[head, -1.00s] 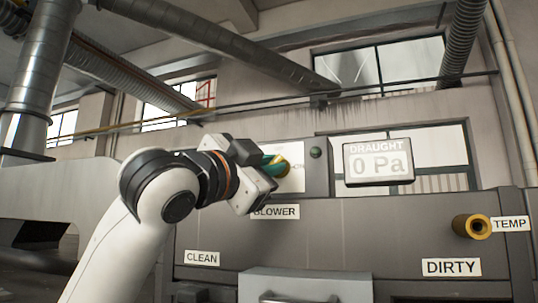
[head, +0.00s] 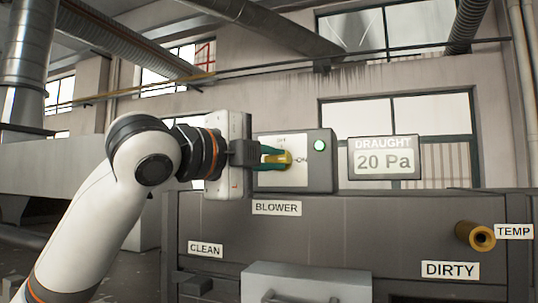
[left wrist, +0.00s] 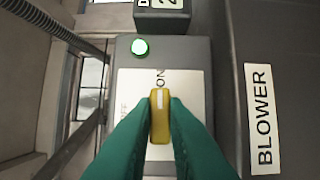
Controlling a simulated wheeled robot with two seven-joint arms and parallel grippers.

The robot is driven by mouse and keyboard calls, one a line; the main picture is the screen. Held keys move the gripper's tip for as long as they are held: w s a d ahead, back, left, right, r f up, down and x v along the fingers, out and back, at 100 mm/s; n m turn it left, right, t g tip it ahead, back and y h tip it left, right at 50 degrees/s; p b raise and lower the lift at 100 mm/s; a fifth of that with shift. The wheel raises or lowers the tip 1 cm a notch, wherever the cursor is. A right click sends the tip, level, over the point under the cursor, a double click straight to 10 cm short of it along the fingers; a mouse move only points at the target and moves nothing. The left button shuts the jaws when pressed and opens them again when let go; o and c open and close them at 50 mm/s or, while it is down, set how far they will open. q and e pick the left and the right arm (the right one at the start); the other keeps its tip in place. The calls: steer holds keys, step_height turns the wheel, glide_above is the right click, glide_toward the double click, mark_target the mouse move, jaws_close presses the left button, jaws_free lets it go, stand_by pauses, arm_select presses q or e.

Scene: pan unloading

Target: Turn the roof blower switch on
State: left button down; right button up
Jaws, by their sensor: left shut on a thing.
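The blower switch (head: 285,159) is a yellow knob on a white plate in a grey box (head: 318,174) above the BLOWER label. My left gripper (head: 272,157) has its green fingers shut on the knob. In the left wrist view the yellow knob (left wrist: 160,117) sits between the two fingers (left wrist: 160,125), and its white mark lines up with the word ON. A round lamp (head: 319,145) on the box glows green, also in the left wrist view (left wrist: 140,48). The draught display (head: 384,160) reads 20 Pa. My right gripper is not in view.
Below are the BLOWER (head: 277,208), CLEAN (head: 205,248) and DIRTY (head: 450,270) labels on a dark grey cabinet (head: 350,225). A brass fitting (head: 476,236) sticks out beside the TEMP label (head: 514,231). A light grey drawer-like box (head: 306,283) juts out at the bottom.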

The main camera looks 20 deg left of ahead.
arm_select(q)
steer(key=shift+d+f, duration=0.1)
steer(key=shift+f, duration=0.05)
stand_by(0.4)
steer(key=c, duration=1.4)
jaws_free()
steer(key=shift+c, duration=0.2)
steer(key=shift+s, duration=0.1)
steer(key=shift+s+a+b, duration=0.3)
steer(key=shift+s+b, duration=0.15)
steer(key=shift+s, duration=0.05)
steer(key=b+v, duration=0.5)
steer(key=v, duration=0.6)
steer(key=shift+r, duration=0.25)
